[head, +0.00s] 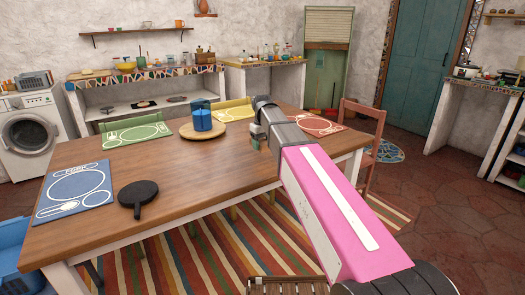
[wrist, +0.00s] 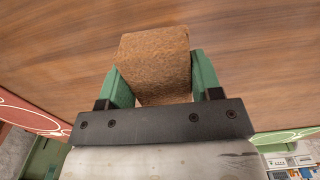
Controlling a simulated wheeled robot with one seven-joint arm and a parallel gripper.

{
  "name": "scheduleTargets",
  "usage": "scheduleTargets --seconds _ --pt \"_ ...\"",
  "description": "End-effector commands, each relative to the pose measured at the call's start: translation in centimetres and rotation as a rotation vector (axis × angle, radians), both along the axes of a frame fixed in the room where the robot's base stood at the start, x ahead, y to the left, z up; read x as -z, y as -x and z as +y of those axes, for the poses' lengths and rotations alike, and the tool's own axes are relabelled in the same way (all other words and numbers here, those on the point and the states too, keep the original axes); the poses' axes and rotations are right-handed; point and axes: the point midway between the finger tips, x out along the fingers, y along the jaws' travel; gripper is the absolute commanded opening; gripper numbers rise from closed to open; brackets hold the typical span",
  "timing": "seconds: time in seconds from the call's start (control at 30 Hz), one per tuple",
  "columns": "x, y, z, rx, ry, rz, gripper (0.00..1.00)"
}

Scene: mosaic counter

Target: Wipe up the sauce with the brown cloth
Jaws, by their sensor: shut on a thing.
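My gripper (head: 256,138) is over the right part of the wooden table, at the end of my pink arm. In the wrist view, its two green fingers are shut on the brown cloth (wrist: 154,62), a rough folded block that sticks out past the fingertips. The cloth is close over the wood grain of the table; I cannot tell whether it touches. In the head view the cloth is mostly hidden by the gripper and arm. I see no sauce in either view; any under or behind the gripper is hidden.
The wooden table (head: 165,176) carries a blue mat (head: 75,188), a green mat (head: 135,133), a yellow mat (head: 234,111) and a red mat (head: 316,125). A blue pot (head: 202,121) stands on a round board (head: 187,131). A black pan (head: 138,193) lies front left. The front middle is clear.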

Motion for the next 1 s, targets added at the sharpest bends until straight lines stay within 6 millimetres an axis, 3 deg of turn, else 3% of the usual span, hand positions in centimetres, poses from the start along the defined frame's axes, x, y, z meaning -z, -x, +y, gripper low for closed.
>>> scheduleTargets --seconds 0.3,0.83,1.0 --pt "-2.3 -0.6 0.1 0.002 0.0 0.0 0.33" --pt "-2.3 -0.6 0.0 0.004 0.0 0.0 0.33" --pt "-1.7 0.8 -2.7 0.067 0.001 0.001 0.33"
